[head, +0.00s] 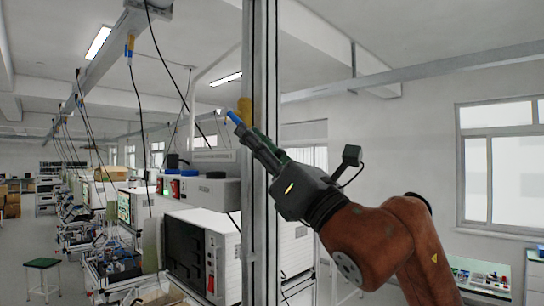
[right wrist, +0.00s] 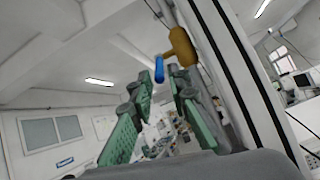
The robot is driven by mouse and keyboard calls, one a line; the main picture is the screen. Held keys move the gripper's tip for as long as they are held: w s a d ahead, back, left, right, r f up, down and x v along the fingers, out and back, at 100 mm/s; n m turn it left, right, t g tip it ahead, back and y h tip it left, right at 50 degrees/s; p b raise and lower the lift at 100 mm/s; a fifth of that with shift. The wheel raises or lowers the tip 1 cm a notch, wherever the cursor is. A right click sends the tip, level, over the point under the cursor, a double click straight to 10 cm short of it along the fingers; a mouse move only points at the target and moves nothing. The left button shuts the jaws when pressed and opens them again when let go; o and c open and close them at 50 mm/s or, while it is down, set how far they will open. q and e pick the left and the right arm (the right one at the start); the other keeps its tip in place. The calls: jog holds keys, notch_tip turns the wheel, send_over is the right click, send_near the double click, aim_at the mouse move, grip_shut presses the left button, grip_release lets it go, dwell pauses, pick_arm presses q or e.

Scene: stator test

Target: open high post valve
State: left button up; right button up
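The high post valve has a brass-yellow body (head: 244,108) and a blue lever handle (head: 233,117), mounted on a tall grey metal post (head: 259,60). In the right wrist view the brass body (right wrist: 183,47) sits against the post and the blue handle (right wrist: 159,68) hangs down from it. My right gripper (head: 243,132) reaches up from the lower right, its tips close to the handle. In the right wrist view its green-padded fingers (right wrist: 160,88) are apart, with the handle's lower end showing in line with the gap. Whether they touch the handle I cannot tell. My left gripper is not in view.
The post runs from top to bottom beside my right arm. White and grey test instruments (head: 205,190) stand left of it, with a dark-fronted cabinet (head: 187,255) below. Cables hang from an overhead rail (head: 95,65). A green-topped stool (head: 41,264) stands at far left.

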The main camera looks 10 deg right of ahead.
jog(key=v, duration=0.7)
